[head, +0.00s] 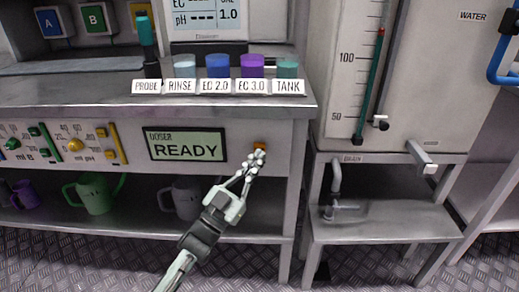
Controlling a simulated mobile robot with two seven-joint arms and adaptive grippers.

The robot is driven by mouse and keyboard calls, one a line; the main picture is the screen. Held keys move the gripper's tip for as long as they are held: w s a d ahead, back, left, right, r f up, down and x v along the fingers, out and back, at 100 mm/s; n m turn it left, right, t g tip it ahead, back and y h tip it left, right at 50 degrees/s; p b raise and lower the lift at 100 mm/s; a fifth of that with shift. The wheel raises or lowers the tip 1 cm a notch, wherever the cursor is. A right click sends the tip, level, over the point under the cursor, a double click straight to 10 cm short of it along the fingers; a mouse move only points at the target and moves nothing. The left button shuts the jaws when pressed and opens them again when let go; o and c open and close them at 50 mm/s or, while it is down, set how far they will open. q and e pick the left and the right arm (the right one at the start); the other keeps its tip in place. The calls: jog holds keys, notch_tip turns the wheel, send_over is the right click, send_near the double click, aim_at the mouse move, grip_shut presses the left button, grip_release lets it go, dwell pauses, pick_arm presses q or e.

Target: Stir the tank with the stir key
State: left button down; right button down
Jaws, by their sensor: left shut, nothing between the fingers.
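The tank (430,60) is the large pale vessel at the right, with a level gauge (366,75) marked 50 and 100 on its front. A small orange key (260,146) sits on the bench's front panel, right of the display; no label on it can be read, so I cannot tell if it is the stir key. My left gripper (257,158) is shut and empty, its fingertips at this key and partly covering it. I cannot tell whether they touch it. My right gripper is not in view.
The doser display (187,145) reads READY. Cups labelled RINSE, EC 2.0, EC 3.0 and TANK (288,70) stand on the bench edge above, beside a probe (147,45). Mugs (95,193) sit on the shelf below. A drain tap (336,185) is under the tank.

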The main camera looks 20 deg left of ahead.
pick_arm(q)
jog(key=shift+w, duration=0.15)
jog(key=shift+w+a, duration=0.15)
jog(key=shift+w, duration=0.1)
jog(key=shift+w+a, duration=0.1)
jog(key=shift+w, duration=0.35)
dwell(0.6)
jog(key=shift+s, duration=0.15)
jog(key=shift+s+d, duration=0.25)
jog(key=shift+s, duration=0.45)
jog(key=shift+p, duration=0.3)
jog(key=s+p, duration=0.1)
jog(key=s, duration=0.1)
jog(key=s+d+p, duration=0.1)
jog(key=s, duration=0.1)
jog(key=shift+s+d, duration=0.2)
jog(key=shift+s, duration=0.2)
